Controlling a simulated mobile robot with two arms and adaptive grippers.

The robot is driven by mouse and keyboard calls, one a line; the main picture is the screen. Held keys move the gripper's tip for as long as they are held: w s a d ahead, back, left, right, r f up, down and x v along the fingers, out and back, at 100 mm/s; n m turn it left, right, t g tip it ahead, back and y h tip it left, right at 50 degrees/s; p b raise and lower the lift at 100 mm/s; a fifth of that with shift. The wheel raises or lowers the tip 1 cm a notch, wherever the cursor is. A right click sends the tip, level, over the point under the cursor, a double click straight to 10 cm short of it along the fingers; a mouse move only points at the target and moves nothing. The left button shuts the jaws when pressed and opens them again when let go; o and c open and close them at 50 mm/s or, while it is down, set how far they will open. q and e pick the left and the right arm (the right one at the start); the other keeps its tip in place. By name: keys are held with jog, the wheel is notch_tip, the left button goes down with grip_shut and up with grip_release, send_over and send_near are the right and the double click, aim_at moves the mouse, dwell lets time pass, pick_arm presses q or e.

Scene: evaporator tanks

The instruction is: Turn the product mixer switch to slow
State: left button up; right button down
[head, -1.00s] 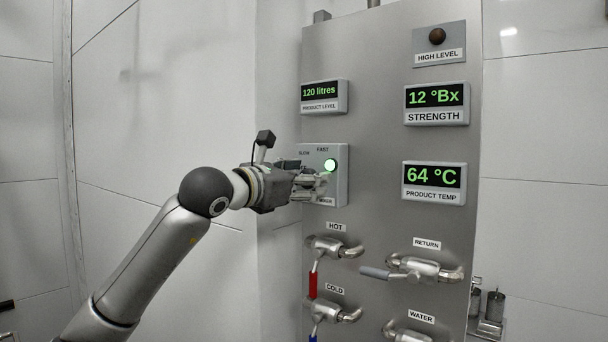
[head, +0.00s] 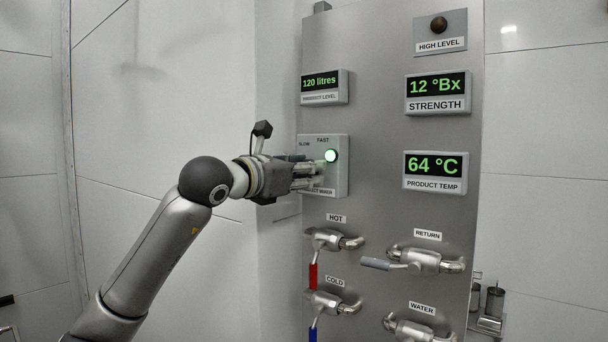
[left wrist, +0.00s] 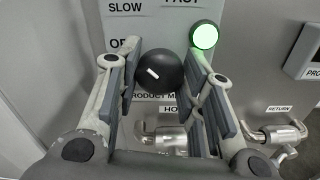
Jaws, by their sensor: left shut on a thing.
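The product mixer box (head: 341,179) is a grey box with a lit green lamp (head: 331,155) on the panel. SLOW and FAST labels show at its top. Its switch is a round black knob (left wrist: 160,70) with a short white mark, tilted and left of the knob's middle. The knob is hidden in the head view. My left gripper (head: 318,178) is at the box front, shut on the knob, with a finger on each side in the left wrist view. The OFF label is partly covered by a finger. My right gripper is not in view.
The product level display (head: 320,87) is just above the box. The hot valve (head: 330,240) and cold valve (head: 330,302), with red and blue handles, are below. The return valve (head: 420,260) and displays are to the right. Clear wall lies left.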

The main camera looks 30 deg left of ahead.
pick_arm(q)
jog(key=shift+r, duration=0.1)
jog(key=o, duration=1)
jog(key=shift+o, duration=0.2)
jog(key=shift+d+r, duration=0.15)
jog(key=shift+d, duration=0.1)
jog(key=s+a, duration=0.1)
jog(key=s, duration=1.1)
jog(key=shift+s+a, duration=0.15)
jog(key=shift+a, duration=0.15)
